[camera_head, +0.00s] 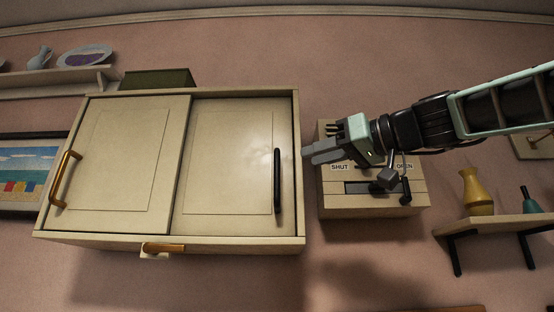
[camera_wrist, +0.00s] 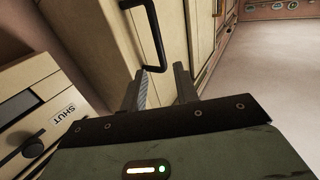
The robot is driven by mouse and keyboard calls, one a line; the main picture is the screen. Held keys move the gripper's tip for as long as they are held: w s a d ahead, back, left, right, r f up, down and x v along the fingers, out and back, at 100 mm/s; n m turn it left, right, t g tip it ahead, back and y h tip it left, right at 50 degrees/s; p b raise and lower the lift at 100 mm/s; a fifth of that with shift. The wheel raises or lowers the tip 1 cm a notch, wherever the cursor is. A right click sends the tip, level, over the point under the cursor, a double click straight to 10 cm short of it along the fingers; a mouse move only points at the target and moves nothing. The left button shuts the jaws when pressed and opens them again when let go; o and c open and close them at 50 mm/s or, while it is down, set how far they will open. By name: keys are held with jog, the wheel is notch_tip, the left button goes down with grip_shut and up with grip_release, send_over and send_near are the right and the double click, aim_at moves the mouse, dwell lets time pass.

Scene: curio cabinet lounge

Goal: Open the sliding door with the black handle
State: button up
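The cream cabinet (camera_head: 185,242) on the wall has two sliding doors. The right door (camera_head: 228,150) carries a vertical black handle (camera_head: 277,182) near its right edge; both doors look closed across the front. The left door (camera_head: 125,150) has a brass handle (camera_head: 64,180). My gripper (camera_head: 306,154) is just right of the black handle, by the cabinet's right edge, pointing left. In the wrist view my gripper (camera_wrist: 160,80) has its two fingers apart with nothing held. The black handle (camera_wrist: 157,35) shows beyond the fingertips, its lower end near the gap; contact cannot be told.
A box (camera_head: 340,205) marked SHUT and OPEN, with a lever, is below my gripper. A brass handle (camera_head: 163,248) sits under the cabinet. A shelf (camera_head: 500,223) at right holds a yellow vase (camera_head: 476,192) and a teal bottle. A dark green box (camera_head: 158,79) is above the cabinet.

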aim_at(279, 166)
jog(key=p+x, duration=0.3)
jog(key=x, duration=0.7)
jog(key=shift+a+p, duration=0.1)
jog(key=shift+p, duration=0.3)
grip_shut()
